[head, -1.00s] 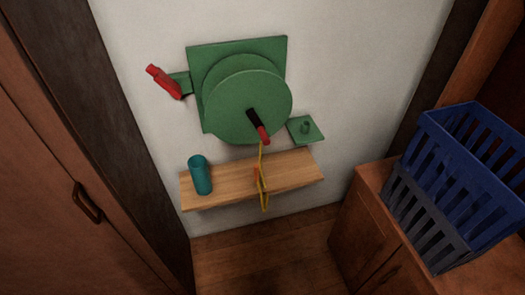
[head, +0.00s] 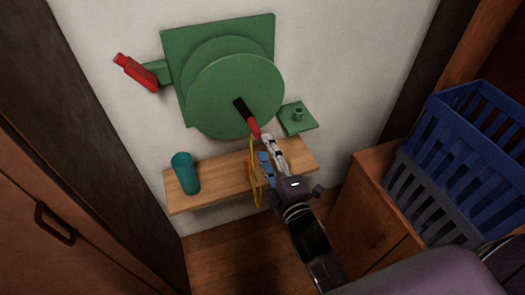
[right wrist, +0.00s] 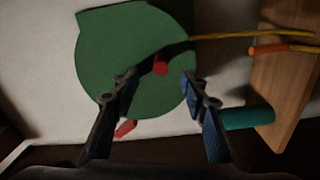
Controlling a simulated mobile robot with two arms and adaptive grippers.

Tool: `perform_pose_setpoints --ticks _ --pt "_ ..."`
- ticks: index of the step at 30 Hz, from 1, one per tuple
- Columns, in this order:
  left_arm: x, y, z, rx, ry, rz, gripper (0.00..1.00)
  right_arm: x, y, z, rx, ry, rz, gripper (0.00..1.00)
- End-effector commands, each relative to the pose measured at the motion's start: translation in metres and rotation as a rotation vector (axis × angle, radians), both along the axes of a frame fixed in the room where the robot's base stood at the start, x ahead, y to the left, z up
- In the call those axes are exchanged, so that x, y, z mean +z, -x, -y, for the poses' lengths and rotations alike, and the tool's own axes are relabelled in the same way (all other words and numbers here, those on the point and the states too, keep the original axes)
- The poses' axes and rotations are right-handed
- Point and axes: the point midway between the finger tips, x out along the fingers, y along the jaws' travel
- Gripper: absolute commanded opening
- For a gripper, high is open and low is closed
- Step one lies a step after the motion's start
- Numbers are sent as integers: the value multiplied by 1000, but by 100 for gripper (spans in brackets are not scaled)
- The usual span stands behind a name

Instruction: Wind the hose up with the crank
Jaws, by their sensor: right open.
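The green hose reel (head: 215,85) is fixed to the wall, with a black crank arm (head: 241,106) on its front disc. The crank's red handle (head: 254,128) points down and to the right. The yellow hose (head: 252,180) hangs below the reel in front of the shelf. My right gripper (head: 267,149) is open, close to the handle. In the right wrist view, the red handle (right wrist: 160,66) appears between the open fingertips (right wrist: 159,80); contact cannot be told. The hose (right wrist: 235,37) runs off to the right there. My left gripper is out of view.
A wooden shelf (head: 215,187) under the reel carries a teal cup (head: 185,174). A red nozzle-like piece (head: 136,72) sits on a green bracket at left. A small green plate with a peg (head: 298,118) is at right.

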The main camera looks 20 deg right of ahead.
Motion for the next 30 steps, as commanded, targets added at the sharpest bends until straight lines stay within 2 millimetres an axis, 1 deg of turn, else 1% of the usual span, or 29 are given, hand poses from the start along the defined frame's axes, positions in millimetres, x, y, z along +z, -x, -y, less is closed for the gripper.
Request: perform_pose_setpoints --ticks 5,16,21,24,30 --pt "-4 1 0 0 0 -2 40 -1 -15 -1 2 -1 1 41" --pt "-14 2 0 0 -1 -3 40 -2 -60 -3 2 -2 0 41" --pt "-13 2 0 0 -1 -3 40 0 -79 -3 2 -3 -1 41" --pt "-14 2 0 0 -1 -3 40 -1 -89 -4 2 -3 -1 41" --pt "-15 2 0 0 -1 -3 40 -1 -99 -4 1 -3 -2 41"
